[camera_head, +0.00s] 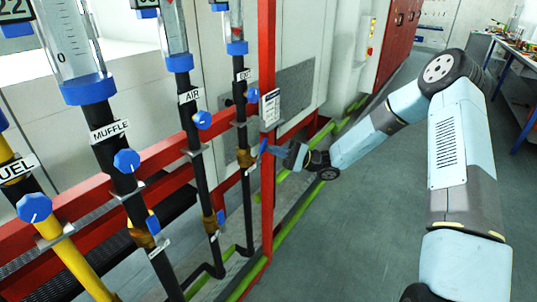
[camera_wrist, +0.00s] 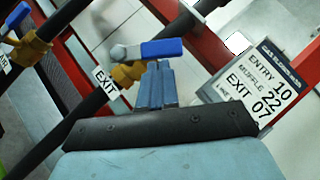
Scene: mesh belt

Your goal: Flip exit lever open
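The exit lever is a blue handle (camera_wrist: 162,47) on a brass valve (camera_wrist: 127,74) in the black exit pipe, beside a tag reading EXIT (camera_wrist: 104,87). The handle points away from the pipe, at an angle to it. In the head view, the blue lever (camera_head: 263,146) sticks out to the right of the brass valve (camera_head: 246,158). My gripper (camera_wrist: 157,68) has its fingers together, with the tips just below the handle in the wrist view. I cannot tell whether they touch it. In the head view, my gripper (camera_head: 277,150) reaches the lever from the right.
A red upright post (camera_head: 267,60) stands close to my gripper. A sign board (camera_wrist: 250,85) is right of the fingers. The air (camera_head: 193,120), muffle and fuel pipes stand to the left. Green pipes run along the floor. Open floor (camera_head: 370,230) lies to the right.

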